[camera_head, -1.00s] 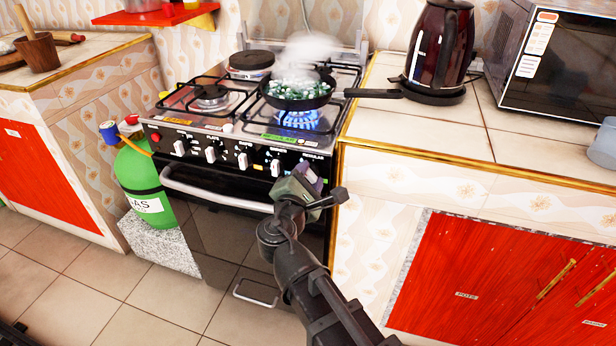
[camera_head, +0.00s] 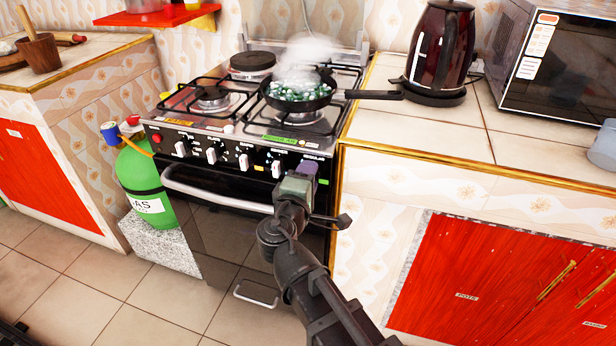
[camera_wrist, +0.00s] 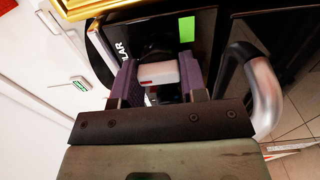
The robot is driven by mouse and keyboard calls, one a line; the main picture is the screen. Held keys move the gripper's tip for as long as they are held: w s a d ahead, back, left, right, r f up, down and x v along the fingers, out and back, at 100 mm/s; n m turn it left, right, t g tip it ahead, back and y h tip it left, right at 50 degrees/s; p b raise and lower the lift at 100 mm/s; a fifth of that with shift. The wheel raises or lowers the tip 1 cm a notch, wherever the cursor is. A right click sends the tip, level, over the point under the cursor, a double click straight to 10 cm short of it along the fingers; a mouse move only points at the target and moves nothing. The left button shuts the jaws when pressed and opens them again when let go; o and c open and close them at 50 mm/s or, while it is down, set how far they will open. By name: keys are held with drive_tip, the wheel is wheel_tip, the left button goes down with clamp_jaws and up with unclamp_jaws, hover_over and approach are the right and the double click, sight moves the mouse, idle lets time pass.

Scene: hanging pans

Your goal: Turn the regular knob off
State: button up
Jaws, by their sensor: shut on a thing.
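The regular knob (camera_wrist: 158,73) is white and shows in the wrist view between my gripper's purple fingers, beside panel lettering ending in "LAR". My gripper (camera_head: 309,168) is at the right end of the stove's front panel and is shut on that knob. In the head view the gripper hides the knob, below the "REGULAR" label. The stove (camera_head: 245,140) carries a dark frying pan (camera_head: 298,98) on its front right burner. No flame shows under the pan, and steam rises from it.
Several other white knobs (camera_head: 243,161) line the panel to the left. The oven handle (camera_head: 215,192) runs just below and left of my gripper. The counter (camera_head: 440,135) and red cabinet (camera_head: 480,270) stand at right. A green gas bottle (camera_head: 143,185) stands at left.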

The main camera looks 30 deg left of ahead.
idle(0.4)
drive_tip(key=o, duration=0.9)
drive_tip(key=v, duration=1.1)
